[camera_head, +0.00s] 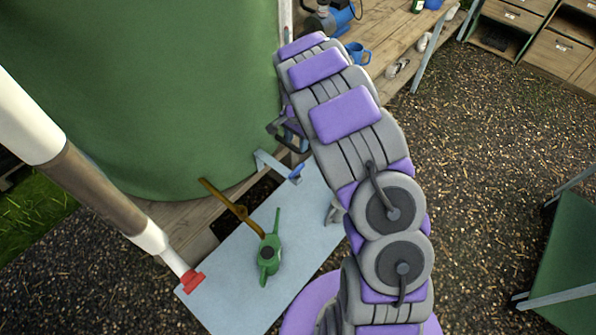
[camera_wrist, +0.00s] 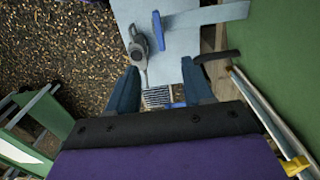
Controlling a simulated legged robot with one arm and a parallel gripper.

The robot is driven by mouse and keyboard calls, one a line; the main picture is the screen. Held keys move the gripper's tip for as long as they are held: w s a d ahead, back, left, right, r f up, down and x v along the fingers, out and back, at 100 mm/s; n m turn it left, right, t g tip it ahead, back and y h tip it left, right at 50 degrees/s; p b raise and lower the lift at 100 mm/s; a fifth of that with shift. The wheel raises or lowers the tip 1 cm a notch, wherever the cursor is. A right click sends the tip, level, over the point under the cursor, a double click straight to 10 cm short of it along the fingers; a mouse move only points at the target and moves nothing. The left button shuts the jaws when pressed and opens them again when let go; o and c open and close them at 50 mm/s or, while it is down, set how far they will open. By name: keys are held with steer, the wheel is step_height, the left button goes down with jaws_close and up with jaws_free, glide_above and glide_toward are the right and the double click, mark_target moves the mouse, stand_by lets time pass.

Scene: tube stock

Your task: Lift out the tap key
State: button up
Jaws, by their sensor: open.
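I cannot tell for sure which piece is the tap key. A blue bar (camera_wrist: 157,30) crosses the end of a pale bracket (camera_wrist: 215,16); the bracket also shows in the head view (camera_head: 270,163). My gripper (camera_wrist: 160,92) is open, its dark fingers apart above a striped grey piece and a small blue piece. In the head view my gripper (camera_head: 290,130) is partly hidden by my arm.
A large green tank (camera_head: 150,90) stands at the left. A white pipe with a red end (camera_head: 192,281) slants in from the left. A wooden bench (camera_head: 400,35) stands behind.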

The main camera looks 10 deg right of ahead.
steer(key=b, duration=0.2)
glide_toward(297, 169)
steer(key=f, duration=0.5)
steer(key=shift+a+f, duration=0.25)
steer(key=shift+d+f, duration=0.3)
steer(key=shift+f, duration=0.45)
step_height(297, 169, down, 4)
steer(key=shift+a+r+b, duration=0.1)
steer(key=shift+r+b, duration=0.1)
steer(key=shift+b, duration=0.35)
steer(key=shift+a+f, duration=0.15)
steer(key=shift+f, duration=0.15)
steer(key=shift+r, duration=0.1)
steer(key=shift+c, duration=0.4)
jaws_close()
